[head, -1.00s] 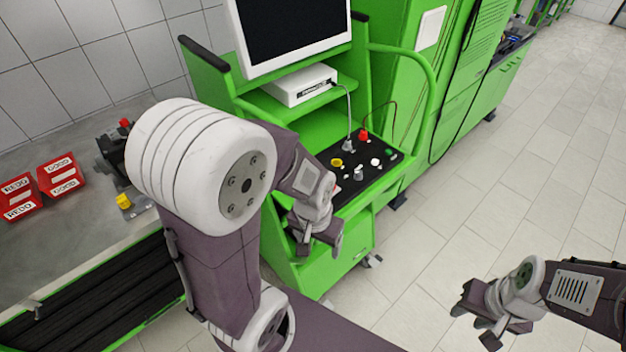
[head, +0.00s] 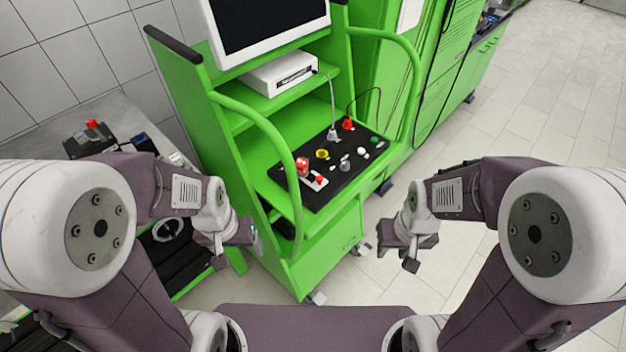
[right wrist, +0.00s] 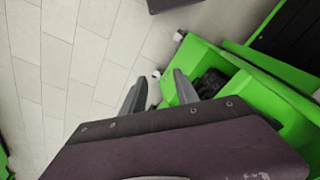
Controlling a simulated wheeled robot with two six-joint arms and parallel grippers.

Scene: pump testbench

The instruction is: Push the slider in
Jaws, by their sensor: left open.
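The slider appears to be the small white piece with a red part (head: 314,181) at the front left edge of the black control panel (head: 346,177) on the green cart; I cannot tell how far in it sits. My left gripper (head: 238,253) is open and empty, left of the cart and lower in the picture than the panel. My right gripper (head: 397,257) hangs right of the cart, apart from the panel. In the right wrist view its two fingers (right wrist: 159,90) stand apart with nothing between them. That view does not show the slider.
Several knobs and buttons crowd the panel, including a red one (head: 348,124) and a yellow one (head: 322,154). A curved green rail (head: 268,128) rises along the cart's left side. A monitor (head: 265,25) and white box (head: 278,73) stand behind.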

